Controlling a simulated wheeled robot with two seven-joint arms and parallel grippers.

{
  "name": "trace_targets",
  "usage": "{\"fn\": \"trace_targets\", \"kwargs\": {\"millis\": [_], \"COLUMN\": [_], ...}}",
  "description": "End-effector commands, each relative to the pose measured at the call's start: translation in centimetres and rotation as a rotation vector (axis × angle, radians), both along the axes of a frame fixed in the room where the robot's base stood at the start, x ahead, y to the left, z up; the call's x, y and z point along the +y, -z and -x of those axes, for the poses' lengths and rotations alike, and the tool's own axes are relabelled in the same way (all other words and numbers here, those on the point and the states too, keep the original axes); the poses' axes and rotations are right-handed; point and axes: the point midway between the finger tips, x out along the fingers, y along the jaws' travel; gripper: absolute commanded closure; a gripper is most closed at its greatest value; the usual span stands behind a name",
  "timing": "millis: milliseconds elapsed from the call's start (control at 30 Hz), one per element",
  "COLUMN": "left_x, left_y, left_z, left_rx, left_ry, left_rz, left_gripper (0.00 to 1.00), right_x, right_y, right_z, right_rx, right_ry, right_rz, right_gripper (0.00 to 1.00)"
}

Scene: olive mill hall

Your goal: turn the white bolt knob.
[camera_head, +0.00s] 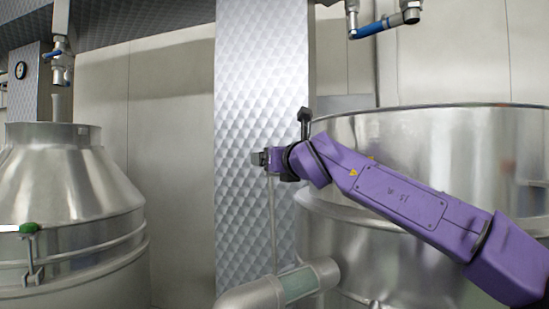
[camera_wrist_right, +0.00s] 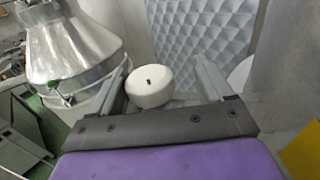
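The white bolt knob (camera_wrist_right: 150,88) shows in the right wrist view as a round white body with a small dark mark on its face. It appears between the two fingers of my right gripper (camera_wrist_right: 163,62), nearer the left finger, with a wider gap on its right. The fingers are apart and I see no clear contact; the exact depth is hard to tell. In the head view my purple right arm reaches in from the right, and its gripper (camera_head: 262,158) is in front of the patterned metal column. The knob cannot be made out there. My left gripper is not in view.
A large steel tank (camera_head: 440,150) stands behind my right arm. A conical steel vessel (camera_head: 70,185) with a green knob (camera_head: 29,228) is at left. A patterned metal column (camera_head: 255,80) stands between them. A thick pipe (camera_head: 255,294) runs below the gripper. Blue-handled valves hang above.

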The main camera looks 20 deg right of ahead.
Motion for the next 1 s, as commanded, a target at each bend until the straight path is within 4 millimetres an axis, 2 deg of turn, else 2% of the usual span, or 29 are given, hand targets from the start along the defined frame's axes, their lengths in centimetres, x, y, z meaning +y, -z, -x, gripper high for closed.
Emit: {"fn": "trace_targets", "kwargs": {"millis": [33,367,467,600,733,867,1000], "left_x": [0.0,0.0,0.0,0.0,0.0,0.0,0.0], "left_y": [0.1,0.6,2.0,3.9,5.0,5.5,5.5], "left_z": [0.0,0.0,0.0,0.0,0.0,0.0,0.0], "left_rx": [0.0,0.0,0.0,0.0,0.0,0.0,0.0], "left_ry": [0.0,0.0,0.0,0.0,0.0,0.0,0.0], "left_rz": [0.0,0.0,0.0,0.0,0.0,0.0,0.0], "left_gripper": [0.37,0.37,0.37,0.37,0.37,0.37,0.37], "right_x": [0.0,-0.1,-0.2,-0.5,-0.7,-0.8,-0.9], "right_y": [1.1,1.2,1.4,1.1,0.7,0.3,0.0], "right_z": [-0.4,0.1,1.8,5.5,8.5,10.2,10.8], "right_rx": [0.018,0.017,0.013,0.006,0.002,0.001,0.002], "right_ry": [0.004,0.003,0.003,0.001,0.001,0.002,0.001], "right_rz": [0.006,0.007,0.006,0.004,0.004,0.005,0.004], "right_gripper": [0.22,0.22,0.22,0.22,0.22,0.22,0.22]}}
